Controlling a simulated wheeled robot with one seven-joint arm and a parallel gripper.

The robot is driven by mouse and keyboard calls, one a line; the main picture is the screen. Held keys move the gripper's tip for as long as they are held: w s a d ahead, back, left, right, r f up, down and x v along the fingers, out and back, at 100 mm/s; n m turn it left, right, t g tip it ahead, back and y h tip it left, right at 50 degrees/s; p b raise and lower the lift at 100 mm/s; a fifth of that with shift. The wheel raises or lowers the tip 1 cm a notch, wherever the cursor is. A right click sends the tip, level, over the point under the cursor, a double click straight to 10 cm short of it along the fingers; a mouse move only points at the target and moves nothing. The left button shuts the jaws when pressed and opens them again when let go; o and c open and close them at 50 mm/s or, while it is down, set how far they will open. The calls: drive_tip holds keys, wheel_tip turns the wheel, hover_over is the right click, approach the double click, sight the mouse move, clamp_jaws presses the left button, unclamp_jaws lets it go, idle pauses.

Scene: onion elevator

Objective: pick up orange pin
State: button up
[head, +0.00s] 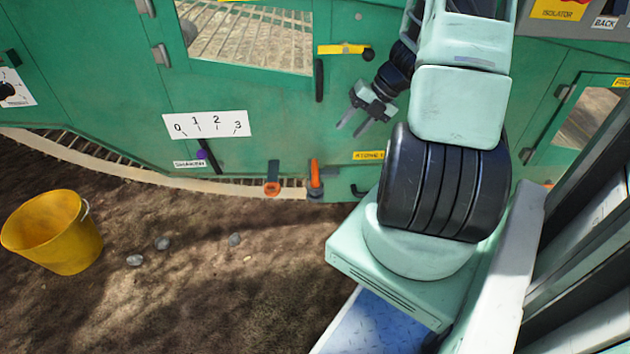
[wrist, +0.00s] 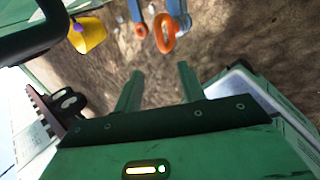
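Two orange pieces sit low on the green machine's front in the head view. The left one (head: 272,178) has a ring-like lower end. The right one (head: 315,174) stands upright at a grey bracket. I cannot tell for certain which is the pin. In the wrist view, an orange ring (wrist: 163,38) on a blue-grey part and a smaller orange end (wrist: 141,30) show beyond my fingers. My gripper (head: 349,131) is open and empty, above and to the right of both pieces in the head view. Its two fingers (wrist: 161,70) are apart in the wrist view.
A yellow bucket (head: 62,238) stands on the dirt at left, with several grey stones beside it. A white 0-to-3 scale (head: 205,124) and a purple knob (head: 202,154) are on the green panel. A black handle (head: 319,80) stands out left of my gripper.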

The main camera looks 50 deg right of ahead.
drive_tip(key=b, duration=0.5)
hover_over(317, 166)
drive_tip(key=s+d, duration=0.2)
drive_tip(key=s, duration=0.1)
wheel_tip(317, 166, down, 8)
drive_tip(key=f, duration=0.1)
drive_tip(key=shift+w+b+x, duration=0.15)
drive_tip(key=shift+b+x, duration=0.95)
drive_tip(key=shift+x, duration=0.55)
drive_tip(key=shift+w+b+x, duration=0.1)
drive_tip(key=shift+b+x, duration=0.95)
drive_tip(key=shift+x, duration=0.65)
drive_tip(key=shift+r, duration=0.2)
clamp_jaws()
